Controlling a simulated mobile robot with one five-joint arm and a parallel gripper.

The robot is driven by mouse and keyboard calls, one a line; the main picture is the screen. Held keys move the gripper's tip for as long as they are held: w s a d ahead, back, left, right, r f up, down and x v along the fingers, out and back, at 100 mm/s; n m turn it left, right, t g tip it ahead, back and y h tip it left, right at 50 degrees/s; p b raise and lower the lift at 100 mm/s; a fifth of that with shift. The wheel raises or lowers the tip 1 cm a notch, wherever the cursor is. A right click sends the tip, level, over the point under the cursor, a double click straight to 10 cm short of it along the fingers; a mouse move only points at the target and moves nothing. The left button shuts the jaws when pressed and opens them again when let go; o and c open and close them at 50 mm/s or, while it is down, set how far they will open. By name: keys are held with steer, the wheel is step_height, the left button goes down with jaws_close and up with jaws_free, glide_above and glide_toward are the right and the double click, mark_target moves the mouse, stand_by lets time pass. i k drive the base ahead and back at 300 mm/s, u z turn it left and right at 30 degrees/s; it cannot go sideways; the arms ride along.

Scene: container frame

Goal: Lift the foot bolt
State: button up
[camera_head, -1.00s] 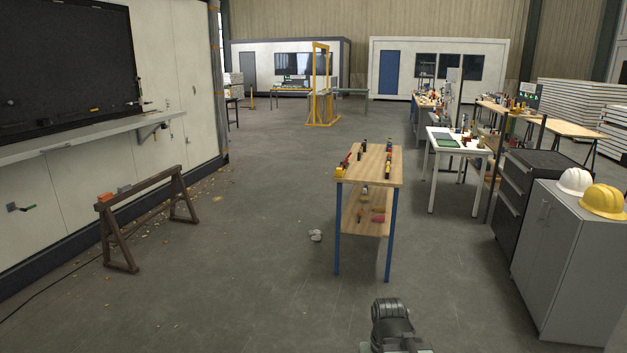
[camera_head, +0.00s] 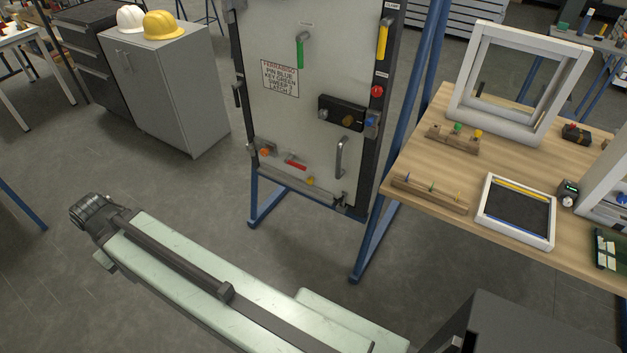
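The panel door (camera_head: 315,100) stands upright in a blue frame, with several handles and latches on it. A small dark metal fitting (camera_head: 341,201) at its bottom right edge looks like the foot bolt. It is too small to tell whether it is up or down. My pale green arm runs from the lower right to the left across the foreground, ending in a dark joint well left of the door. No fingers of my gripper show, and nothing of mine touches the door.
A wooden table (camera_head: 419,203) with frames and small parts stands close right of the door. A grey cabinet (camera_head: 170,95) with helmets stands at back left. A blue support leg (camera_head: 366,250) reaches the floor beside the door. The floor in front is clear.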

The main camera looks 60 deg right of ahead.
mark_target(342, 199)
steer(key=z, duration=1.25)
